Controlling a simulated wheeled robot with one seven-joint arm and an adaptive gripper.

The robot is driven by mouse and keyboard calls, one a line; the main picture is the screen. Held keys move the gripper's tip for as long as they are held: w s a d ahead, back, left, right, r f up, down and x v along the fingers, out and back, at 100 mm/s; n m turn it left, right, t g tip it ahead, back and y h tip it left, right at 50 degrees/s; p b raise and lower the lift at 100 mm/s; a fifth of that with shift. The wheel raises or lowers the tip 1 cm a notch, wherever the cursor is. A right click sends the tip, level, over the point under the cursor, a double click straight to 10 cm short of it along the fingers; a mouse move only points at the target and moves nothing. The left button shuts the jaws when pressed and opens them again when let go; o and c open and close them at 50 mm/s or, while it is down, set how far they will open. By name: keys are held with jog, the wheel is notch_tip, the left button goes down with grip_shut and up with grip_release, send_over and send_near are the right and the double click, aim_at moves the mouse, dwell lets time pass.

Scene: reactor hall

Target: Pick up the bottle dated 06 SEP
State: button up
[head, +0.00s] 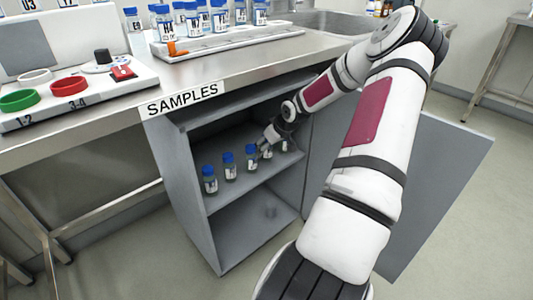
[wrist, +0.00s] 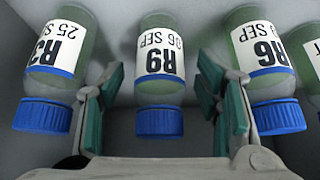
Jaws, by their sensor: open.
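The bottle labelled R9 (wrist: 160,85), with a date that looks like 06 SEP, has clear glass, a white label and a blue cap. It appears cap-down in the wrist view. My gripper (wrist: 160,76) is open, with one green-padded finger on each side of this bottle and a visible gap to both. In the head view my gripper (head: 266,143) reaches into the cabinet at the shelf row and partly covers a bottle (head: 268,153) there, which seems to be the same one.
Bottle R3 (wrist: 60,60), dated 25 SEP, and bottle R6 (wrist: 262,60) stand close outside the fingers. More bottles (head: 210,181) line the grey shelf (head: 243,188). The SAMPLES counter (head: 215,72) overhangs the cabinet, and its open door (head: 440,190) is at right.

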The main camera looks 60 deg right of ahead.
jog(key=shift+c, duration=0.5)
jog(key=c, duration=1.2)
